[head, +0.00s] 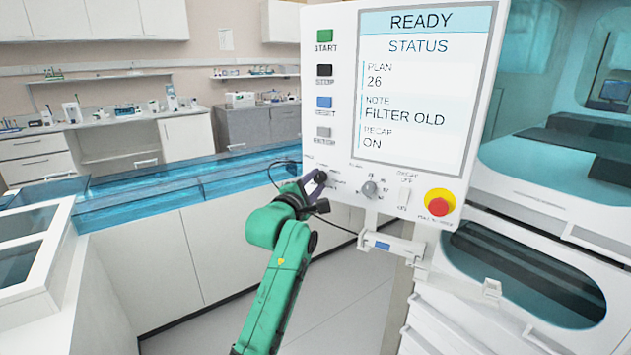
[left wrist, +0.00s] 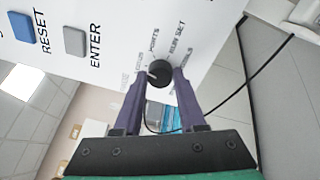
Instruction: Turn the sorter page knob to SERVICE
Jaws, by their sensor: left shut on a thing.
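The white control panel (head: 340,100) stands at centre right in the head view. Its screen (head: 425,90) reads READY, STATUS, PLAN 26, NOTE FILTER OLD, RECAP ON. My left gripper (head: 318,178) is at the panel's lower left corner. In the left wrist view my left gripper (left wrist: 160,82) has its two purple fingers on either side of a round black knob (left wrist: 159,72), shut on it. Small labels ring the knob; they are partly hidden and mostly too small to read. A white pointer mark shows at the knob's left side. My right gripper is not in view.
Green, black, blue and grey buttons (head: 324,70) run down the panel's left side. A grey knob (head: 369,188), a switch (head: 403,197) and a red emergency stop (head: 438,204) sit along its bottom. A black cable (left wrist: 235,80) hangs near the gripper. Open floor lies below.

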